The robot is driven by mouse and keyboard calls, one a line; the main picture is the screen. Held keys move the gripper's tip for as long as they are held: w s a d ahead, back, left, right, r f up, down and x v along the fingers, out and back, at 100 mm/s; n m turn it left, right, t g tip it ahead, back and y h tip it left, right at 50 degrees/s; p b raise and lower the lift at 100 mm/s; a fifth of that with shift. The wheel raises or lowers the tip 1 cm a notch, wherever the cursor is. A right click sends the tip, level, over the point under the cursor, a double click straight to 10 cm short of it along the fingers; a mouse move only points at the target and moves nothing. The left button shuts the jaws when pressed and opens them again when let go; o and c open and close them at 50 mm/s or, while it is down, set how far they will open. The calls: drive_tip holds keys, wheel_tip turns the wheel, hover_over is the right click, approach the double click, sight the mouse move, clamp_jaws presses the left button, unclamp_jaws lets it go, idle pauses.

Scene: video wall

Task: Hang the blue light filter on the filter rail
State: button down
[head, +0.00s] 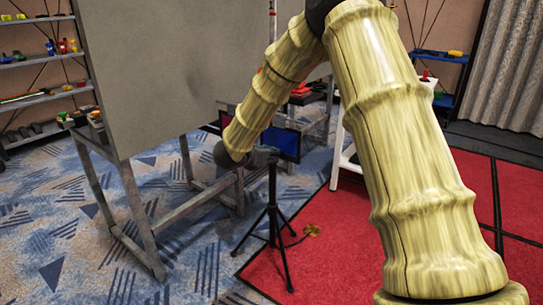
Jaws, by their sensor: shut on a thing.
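The blue light filter (287,142) shows as a blue panel in a dark frame, just right of my wrist in the head view. My gripper (265,157) is small and dark at the end of my arm. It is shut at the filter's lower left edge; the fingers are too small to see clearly. A red panel (228,121) in a dark frame shows to the left, partly behind my arm. A black tripod stand (272,205) stands below my gripper; its top is hidden. I cannot make out the filter rail for certain.
A large grey panel (165,70) on a metal frame (130,205) stands close at the left. Shelves with small items (45,95) are behind it. A white-legged stand (345,160) is behind my arm. The red carpet (335,245) has free room; a small brown item (312,230) lies there.

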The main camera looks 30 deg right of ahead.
drive_tip(key=c, duration=1.4)
unclamp_jaws()
drive_tip(key=shift+a, duration=0.1)
